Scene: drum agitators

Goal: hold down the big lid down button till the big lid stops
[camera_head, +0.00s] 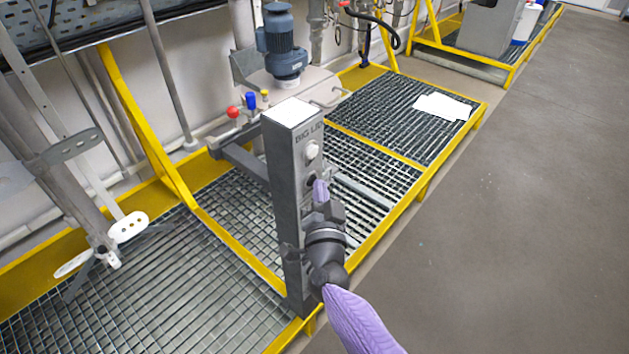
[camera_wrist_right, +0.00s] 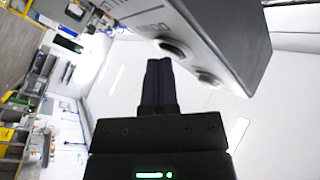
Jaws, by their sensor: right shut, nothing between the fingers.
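A grey control post (camera_head: 284,200) lettered "BIG LI…" stands upright in the middle of the head view. It has a light upper button (camera_head: 312,150) and a dark lower button (camera_head: 309,181). Their own labels are too small to read. My right gripper (camera_head: 320,191) is shut and empty, its tips at the dark lower button. In the right wrist view its closed fingers (camera_wrist_right: 159,68) point at the post by the dark button (camera_wrist_right: 174,47), with the lighter button (camera_wrist_right: 208,76) beside it. I cannot tell whether the tips touch or press it. My left gripper is not in view.
A blue motor (camera_head: 283,48) sits on grey machinery behind the post. Red, blue and yellow knobs (camera_head: 251,101) are left of it. Yellow-framed grating (camera_head: 380,170) surrounds the post. White agitator paddles (camera_head: 128,227) hang at left. Open concrete floor (camera_head: 520,200) lies right.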

